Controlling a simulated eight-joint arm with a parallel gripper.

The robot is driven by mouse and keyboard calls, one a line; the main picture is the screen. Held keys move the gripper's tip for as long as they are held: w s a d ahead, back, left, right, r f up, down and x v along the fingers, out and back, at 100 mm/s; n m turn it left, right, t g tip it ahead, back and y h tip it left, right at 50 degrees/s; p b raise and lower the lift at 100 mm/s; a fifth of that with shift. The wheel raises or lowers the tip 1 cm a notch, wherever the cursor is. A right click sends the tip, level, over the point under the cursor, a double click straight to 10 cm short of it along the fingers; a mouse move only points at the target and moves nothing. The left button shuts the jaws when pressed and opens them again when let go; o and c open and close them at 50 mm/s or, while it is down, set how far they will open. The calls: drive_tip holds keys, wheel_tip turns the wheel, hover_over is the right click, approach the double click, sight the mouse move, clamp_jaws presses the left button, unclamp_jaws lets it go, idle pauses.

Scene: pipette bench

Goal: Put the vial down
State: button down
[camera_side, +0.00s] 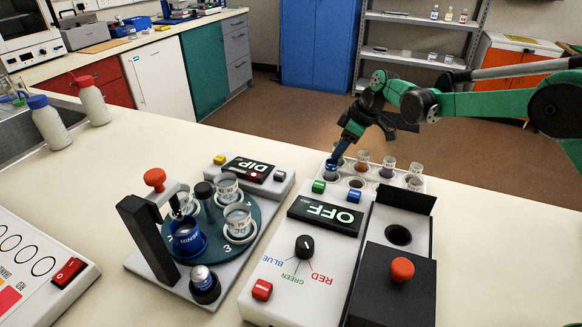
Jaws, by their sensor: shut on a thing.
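My gripper (337,157) is at the back of the white machine with the OFF display, pointing down. It is shut on a blue-topped vial (331,172), which is small and partly covered by the fingers. The vial is upright at the left end of a rack (342,182). I cannot tell whether it is seated in a hole or just above one. Several other vials stand to its right in the rack, among them a reddish-brown one (362,161) and a dark one (387,169).
The OFF machine (270,275) carries a knob, buttons and a black block with an orange knob (402,269). A round carousel (215,250) with cups stands left, by a DIP display (249,169). Bare bench (500,240) lies right.

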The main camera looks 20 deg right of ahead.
drive_tip(key=shift+f, duration=0.1)
drive_tip(key=shift+f, duration=0.25)
drive_tip(key=c, duration=0.6)
unclamp_jaws()
drive_tip(key=shift+o, duration=0.2)
drive_tip(key=v, duration=1.2)
drive_tip(key=s+a+r+m+t+h, duration=0.1)
drive_tip(key=s+r+m, duration=0.1)
drive_tip(key=s, duration=0.4)
drive_tip(key=s+a+r+m+t+h, duration=0.1)
drive_tip(key=s+r+m, duration=0.15)
drive_tip(key=s, duration=0.25)
drive_tip(key=s+f+m+t+h, duration=0.1)
drive_tip(key=s+f+m, duration=0.3)
drive_tip(key=s, duration=0.5)
drive_tip(key=shift+s+d+f+t, duration=0.15)
drive_tip(key=shift+f+t, duration=0.35)
drive_tip(key=shift+f, duration=0.15)
drive_tip(key=shift+m, duration=0.25)
